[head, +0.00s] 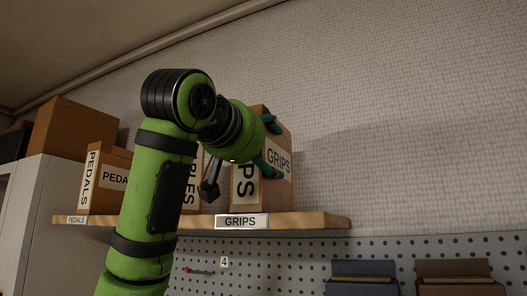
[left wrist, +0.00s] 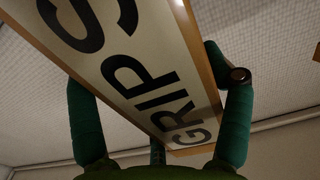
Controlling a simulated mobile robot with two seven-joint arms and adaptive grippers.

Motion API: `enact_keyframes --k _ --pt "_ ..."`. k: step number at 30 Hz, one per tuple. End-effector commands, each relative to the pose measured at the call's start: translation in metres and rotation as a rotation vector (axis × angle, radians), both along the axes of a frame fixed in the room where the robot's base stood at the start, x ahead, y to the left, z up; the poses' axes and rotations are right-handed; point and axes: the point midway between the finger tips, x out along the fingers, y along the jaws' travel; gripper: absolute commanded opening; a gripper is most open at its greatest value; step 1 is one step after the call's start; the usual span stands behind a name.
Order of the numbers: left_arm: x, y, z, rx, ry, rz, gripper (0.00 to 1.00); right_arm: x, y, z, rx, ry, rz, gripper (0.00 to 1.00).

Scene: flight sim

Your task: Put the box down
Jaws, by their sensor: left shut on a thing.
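The box (head: 279,190) is brown cardboard with white GRIPS labels. In the head view it is upright at the wooden shelf (head: 315,222), behind the GRIPS shelf tag (head: 242,221). Its base looks at or very near the shelf top; I cannot tell if it touches. My left gripper (head: 270,143) is shut on the upper part of this box, with teal fingers on its side. In the left wrist view the GRIPS label (left wrist: 135,75) of the box fills the space between the fingers (left wrist: 160,125). My right gripper is not in view.
A PEDALS box (head: 104,178) and a partly hidden box ending in LES (head: 190,185) stand on the shelf to the left. The shelf's right end is bare. Below are a pegboard (head: 290,262) and blue (head: 362,280) and brown bins (head: 458,278).

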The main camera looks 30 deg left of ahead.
Motion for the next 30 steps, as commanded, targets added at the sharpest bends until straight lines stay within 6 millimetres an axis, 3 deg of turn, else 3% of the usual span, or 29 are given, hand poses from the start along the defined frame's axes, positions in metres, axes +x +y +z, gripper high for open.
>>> enact_keyframes --k 2,3,4,18,23,30 --pt "-0.001 0.0 -0.003 0.0 -0.004 -0.001 0.29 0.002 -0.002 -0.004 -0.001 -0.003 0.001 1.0" --pt "0.0 0.0 -0.003 0.0 0.0 0.0 0.87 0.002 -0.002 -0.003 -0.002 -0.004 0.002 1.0" --pt "0.0 0.0 -0.003 0.0 0.0 0.0 0.99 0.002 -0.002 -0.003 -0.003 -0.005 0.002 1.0" --pt "0.0 0.0 0.003 0.0 0.0 0.001 1.0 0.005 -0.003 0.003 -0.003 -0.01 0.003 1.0" --pt "-0.026 -0.002 -0.004 -0.001 -0.005 -0.001 1.0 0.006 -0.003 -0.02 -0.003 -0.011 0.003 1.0" --pt "-0.079 -0.005 -0.004 -0.001 -0.004 -0.001 1.0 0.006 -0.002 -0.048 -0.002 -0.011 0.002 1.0"
